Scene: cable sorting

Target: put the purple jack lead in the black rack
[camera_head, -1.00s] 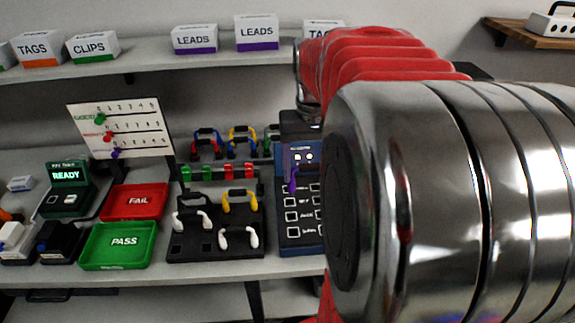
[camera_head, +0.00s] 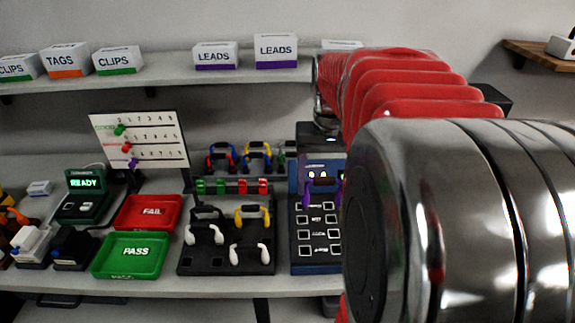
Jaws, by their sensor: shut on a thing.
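The purple jack lead (camera_head: 307,194) has purple plugs and a dark bridge, and shows in front of the blue panel. My gripper (camera_head: 319,176) is small and dark at the end of my arm, partly lost against the panel, and is shut on the lead's bridge. Whether the plugs touch the panel cannot be told. The black rack (camera_head: 196,265) lies on the bench to the left of the panel. It holds white leads (camera_head: 249,254), a yellow lead (camera_head: 253,213) and a black lead (camera_head: 207,210).
The blue panel (camera_head: 316,265) with white squares stands right of the rack. Green PASS (camera_head: 131,271) and red FAIL (camera_head: 149,225) trays lie to the left. Behind the rack are red and green blocks (camera_head: 221,188) and coloured leads (camera_head: 257,157). My large arm hides the right side.

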